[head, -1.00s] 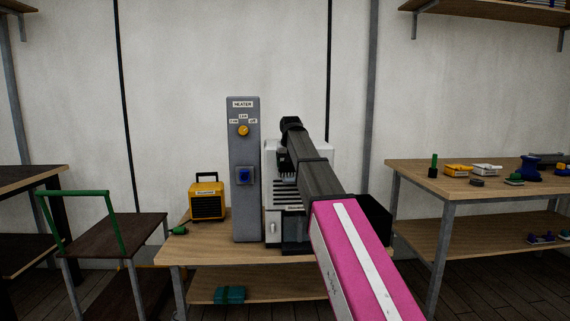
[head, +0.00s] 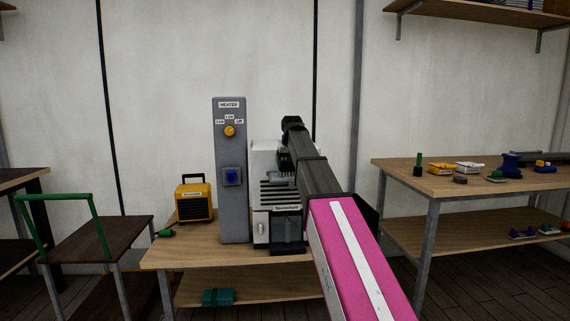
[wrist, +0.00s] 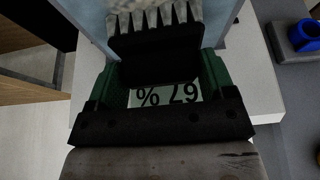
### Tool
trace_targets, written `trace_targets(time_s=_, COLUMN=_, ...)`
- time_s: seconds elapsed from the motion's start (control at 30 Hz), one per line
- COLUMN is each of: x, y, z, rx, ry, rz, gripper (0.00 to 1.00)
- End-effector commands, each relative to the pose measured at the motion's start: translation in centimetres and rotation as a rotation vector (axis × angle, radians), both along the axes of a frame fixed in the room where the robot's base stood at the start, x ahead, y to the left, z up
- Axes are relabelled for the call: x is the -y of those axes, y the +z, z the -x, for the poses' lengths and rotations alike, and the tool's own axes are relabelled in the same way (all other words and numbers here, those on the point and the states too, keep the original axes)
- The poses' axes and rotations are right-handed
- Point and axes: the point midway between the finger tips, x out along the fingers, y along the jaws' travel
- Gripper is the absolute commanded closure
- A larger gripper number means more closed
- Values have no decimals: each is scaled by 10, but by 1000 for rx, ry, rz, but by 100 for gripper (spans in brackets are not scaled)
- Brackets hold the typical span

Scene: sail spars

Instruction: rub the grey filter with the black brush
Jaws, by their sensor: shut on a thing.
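My gripper (wrist: 158,75) shows in the wrist view, its green-padded fingers shut on the black brush (wrist: 155,52). The brush's pale grey bristles (wrist: 152,17) point to the top of the picture. In the head view my arm reaches to the white machine (head: 260,160), and the brush is not clearly seen there.
A grey heater panel (head: 232,205) with a yellow knob and blue switch stands left of the machine. A yellow heater (head: 194,202) is further left on the same wooden table (head: 195,252). A second table (head: 400,182) with small objects stands right. A dark chair (head: 100,240) is left.

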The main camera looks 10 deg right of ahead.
Motion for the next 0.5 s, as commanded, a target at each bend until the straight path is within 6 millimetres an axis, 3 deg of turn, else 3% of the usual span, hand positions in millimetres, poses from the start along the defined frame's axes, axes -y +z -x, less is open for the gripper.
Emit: trace_targets(time_s=0.5, x=31, y=-2, z=0, rx=1, ry=-1, rz=-1, gripper=52)
